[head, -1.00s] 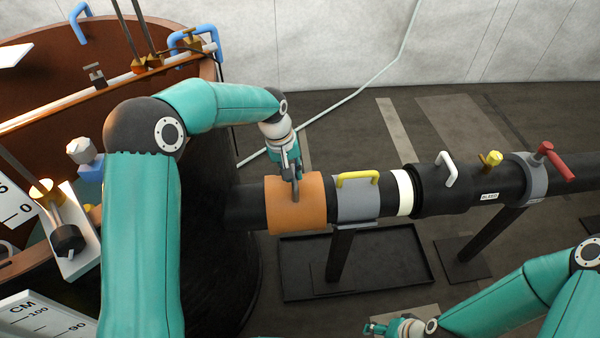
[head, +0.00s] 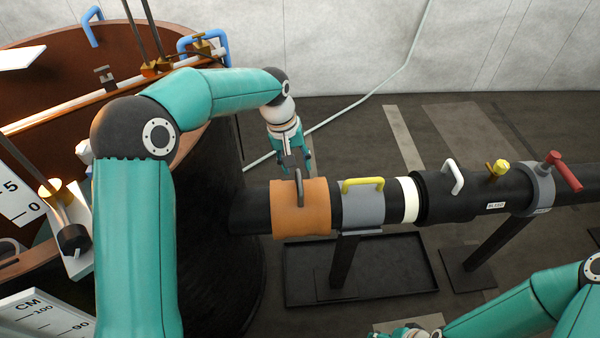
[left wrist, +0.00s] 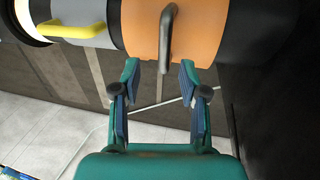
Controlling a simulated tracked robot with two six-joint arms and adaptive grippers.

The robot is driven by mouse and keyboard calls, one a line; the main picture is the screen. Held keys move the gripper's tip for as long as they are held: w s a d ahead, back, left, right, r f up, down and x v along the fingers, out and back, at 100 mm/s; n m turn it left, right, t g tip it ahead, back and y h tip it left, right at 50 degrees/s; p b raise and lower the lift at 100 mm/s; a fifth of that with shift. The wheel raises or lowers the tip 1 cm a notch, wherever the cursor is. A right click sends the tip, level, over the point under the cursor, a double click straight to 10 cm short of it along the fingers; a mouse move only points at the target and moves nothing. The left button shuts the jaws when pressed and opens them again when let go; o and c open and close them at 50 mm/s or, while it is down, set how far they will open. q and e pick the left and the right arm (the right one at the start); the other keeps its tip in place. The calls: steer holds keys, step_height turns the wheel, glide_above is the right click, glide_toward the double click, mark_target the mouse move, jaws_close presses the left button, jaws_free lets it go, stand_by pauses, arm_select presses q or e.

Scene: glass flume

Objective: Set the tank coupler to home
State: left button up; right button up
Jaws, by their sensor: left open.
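The orange coupler sleeve (head: 301,220) sits around the black pipe near the tank, with a dark handle (head: 299,187) on it. The left wrist view also shows the orange sleeve (left wrist: 205,38) and its dark handle (left wrist: 166,42). My left gripper (head: 297,163) is at the far side of the sleeve, close to the handle. In the left wrist view its fingers (left wrist: 160,73) are spread apart, with the handle's end near the gap and nothing gripped. My right gripper (head: 405,333) is cut off at the bottom edge; its fingers cannot be made out.
Right of the sleeve are a grey collar (head: 360,207) with a yellow handle, a white ring (head: 407,199), and a black section (head: 447,197) with a white handle. A red lever (head: 563,170) stands farther right. The brown tank (head: 55,75) is at left. A black tray (head: 400,272) lies below.

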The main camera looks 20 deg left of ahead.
arm_select(q)
step_height(320, 180, up, 6)
steer(key=a, duration=0.1)
steer(key=shift+s, duration=0.2)
steer(key=shift+f, duration=0.1)
stand_by(0.3)
